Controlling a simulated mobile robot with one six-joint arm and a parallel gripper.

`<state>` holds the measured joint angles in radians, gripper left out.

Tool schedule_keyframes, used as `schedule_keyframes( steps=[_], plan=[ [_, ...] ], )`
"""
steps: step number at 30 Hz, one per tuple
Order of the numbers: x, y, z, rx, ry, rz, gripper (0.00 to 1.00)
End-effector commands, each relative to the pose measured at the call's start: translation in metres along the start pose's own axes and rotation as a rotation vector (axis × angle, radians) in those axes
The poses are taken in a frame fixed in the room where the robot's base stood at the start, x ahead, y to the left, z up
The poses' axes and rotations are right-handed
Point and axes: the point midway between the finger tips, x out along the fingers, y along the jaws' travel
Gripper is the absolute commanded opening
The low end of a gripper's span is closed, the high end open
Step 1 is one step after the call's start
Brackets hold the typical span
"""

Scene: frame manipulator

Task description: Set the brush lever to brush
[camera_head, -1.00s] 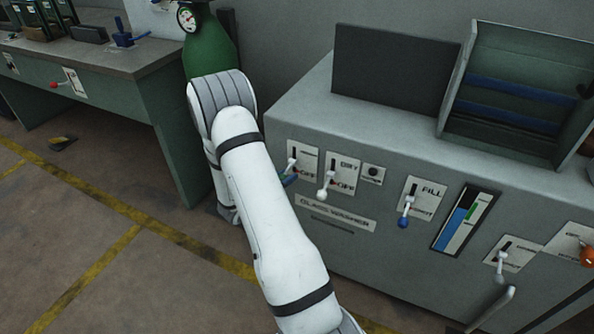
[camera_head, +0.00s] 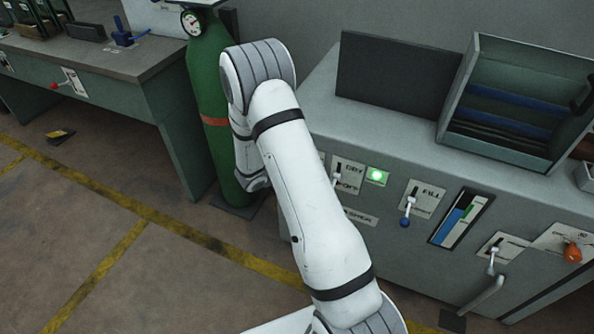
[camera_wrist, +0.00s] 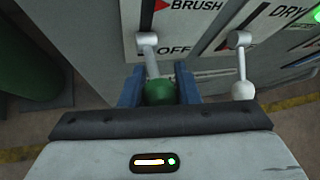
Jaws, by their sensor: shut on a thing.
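The brush lever (camera_wrist: 150,60) is a grey lever with a dark green ball knob (camera_wrist: 160,93). In the wrist view it points down, towards my gripper, on a white plate marked BRUSH above and OFF lower down. My gripper (camera_wrist: 160,88) has blue fingers on both sides of the green knob and is shut on it. In the head view my white arm hides the gripper and the brush lever.
The dry lever with a white knob (camera_wrist: 243,91) is close right of my gripper. A lit green lamp (camera_head: 377,176) and the blue-knobbed fill lever (camera_head: 405,222) are further right. A green gas cylinder (camera_head: 207,80) stands left of the washer, behind my arm.

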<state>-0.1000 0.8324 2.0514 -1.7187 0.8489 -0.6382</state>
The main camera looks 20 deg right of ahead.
Motion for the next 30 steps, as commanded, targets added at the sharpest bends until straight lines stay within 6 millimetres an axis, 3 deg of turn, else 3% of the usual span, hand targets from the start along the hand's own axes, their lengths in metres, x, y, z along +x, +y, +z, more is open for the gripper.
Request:
schedule_keyframes(
  steps=[9,10,17,25,30],
  plan=[
    [-0.004,0.004,0.001,-0.003,-0.011,0.005,0.00],
    [-0.005,0.005,0.001,-0.004,-0.011,0.006,0.31],
    [-0.007,0.007,-0.001,-0.009,-0.010,0.011,0.50],
    [-0.010,0.008,-0.002,-0.011,-0.009,0.013,0.50],
    [-0.032,0.008,-0.001,-0.011,-0.010,0.016,0.50]
  ],
)
